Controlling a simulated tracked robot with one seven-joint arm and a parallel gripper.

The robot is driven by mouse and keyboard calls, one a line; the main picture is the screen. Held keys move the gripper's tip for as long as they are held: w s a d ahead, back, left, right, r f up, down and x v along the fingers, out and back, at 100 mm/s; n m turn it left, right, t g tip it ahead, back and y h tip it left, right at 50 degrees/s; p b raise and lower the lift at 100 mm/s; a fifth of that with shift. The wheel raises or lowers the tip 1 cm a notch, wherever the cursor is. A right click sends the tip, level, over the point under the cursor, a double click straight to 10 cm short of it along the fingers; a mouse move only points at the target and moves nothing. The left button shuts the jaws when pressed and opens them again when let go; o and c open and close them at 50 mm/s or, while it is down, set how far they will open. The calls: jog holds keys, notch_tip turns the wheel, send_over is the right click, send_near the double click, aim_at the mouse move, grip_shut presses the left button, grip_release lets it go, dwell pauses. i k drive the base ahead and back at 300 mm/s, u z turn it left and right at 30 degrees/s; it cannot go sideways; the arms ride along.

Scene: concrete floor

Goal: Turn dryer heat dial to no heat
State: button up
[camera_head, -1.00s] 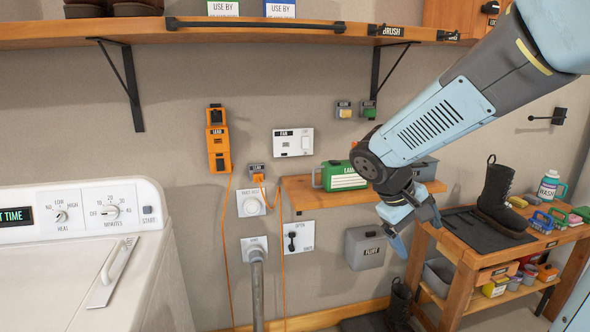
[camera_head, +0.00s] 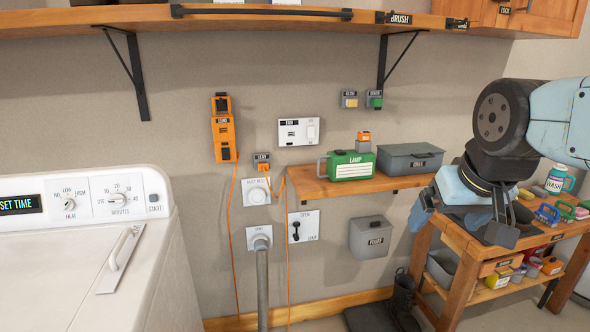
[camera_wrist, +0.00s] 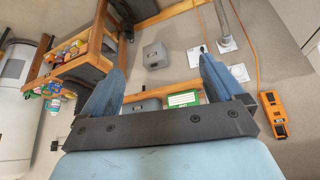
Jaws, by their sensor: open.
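The white dryer (camera_head: 125,262) stands at the left in the head view. Its heat dial (camera_head: 69,205) is a small knob on the back panel, with NO, LOW and HIGH marked around it. Its pointer is too small to read surely. The minutes dial (camera_head: 118,199) is to its right, and the display (camera_head: 20,204) reads SET TIME. My gripper (camera_head: 462,224) is open and empty at the far right, by the workbench and far from the dial. In the wrist view its two fingers (camera_wrist: 163,65) are spread apart; the dryer's dials do not show there.
A grey pipe (camera_head: 262,290) and hanging orange cords stand between dryer and arm. A wall shelf (camera_head: 340,184) holds a green LAMP case (camera_head: 350,165) and a grey box (camera_head: 410,157). A long shelf (camera_head: 250,22) runs overhead. The workbench (camera_head: 470,247) is at the right.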

aim_at(69, 204)
jog(key=z, duration=1.45)
jog(key=i, duration=0.1)
jog(key=u, duration=3.6)
jog(key=k, duration=0.55)
jog(key=u, duration=0.15)
jog(key=i, duration=0.6)
jog(key=z, duration=0.1)
